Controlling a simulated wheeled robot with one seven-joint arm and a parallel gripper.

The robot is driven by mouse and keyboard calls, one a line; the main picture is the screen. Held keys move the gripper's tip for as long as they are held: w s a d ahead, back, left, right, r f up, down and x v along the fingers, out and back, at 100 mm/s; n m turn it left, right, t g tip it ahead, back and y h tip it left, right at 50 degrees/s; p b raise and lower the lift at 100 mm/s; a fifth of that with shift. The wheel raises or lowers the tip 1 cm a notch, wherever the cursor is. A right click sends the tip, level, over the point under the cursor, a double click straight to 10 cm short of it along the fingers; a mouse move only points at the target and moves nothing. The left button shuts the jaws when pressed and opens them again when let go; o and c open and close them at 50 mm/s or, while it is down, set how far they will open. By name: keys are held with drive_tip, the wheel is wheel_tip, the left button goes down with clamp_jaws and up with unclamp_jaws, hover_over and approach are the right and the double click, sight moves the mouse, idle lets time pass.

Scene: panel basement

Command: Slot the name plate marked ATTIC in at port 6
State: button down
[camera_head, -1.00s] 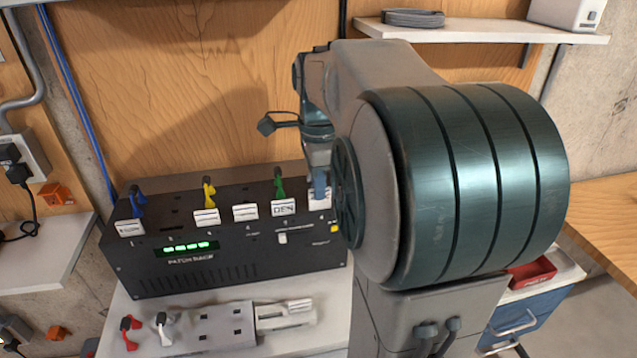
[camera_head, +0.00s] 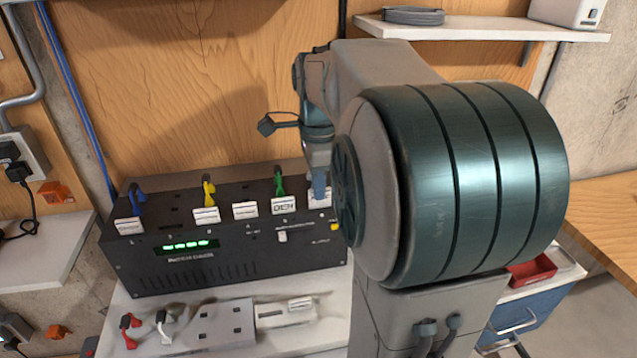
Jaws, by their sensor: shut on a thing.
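My gripper (camera_head: 319,190) points down at the right end of the black patch box, partly hidden by my own arm. It is shut on a white name plate (camera_head: 320,200) at the rightmost port, port 6. The plate's marking is too small to read, and I cannot tell whether it is fully seated. The black patch box (camera_head: 215,270) stands on the bench with green lights on its front. Other white plates stand along its ports, one marked DEN (camera_head: 284,206). Port 2 shows no plate.
Blue (camera_head: 137,198), yellow (camera_head: 208,190) and green (camera_head: 279,186) plugs stand up from the box top. A grey block (camera_head: 225,322) with a white piece lies on the bench in front, beside red and white plugs. A shelf (camera_head: 480,30) hangs at upper right.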

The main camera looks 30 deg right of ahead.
drive_tip(key=shift+f, duration=0.5)
idle(0.8)
drive_tip(key=c, duration=1.1)
unclamp_jaws()
drive_tip(key=shift+r, duration=0.15)
drive_tip(key=shift+r+p, duration=2.95)
drive_tip(key=shift+r, duration=0.75)
drive_tip(key=shift+a+f, duration=0.1)
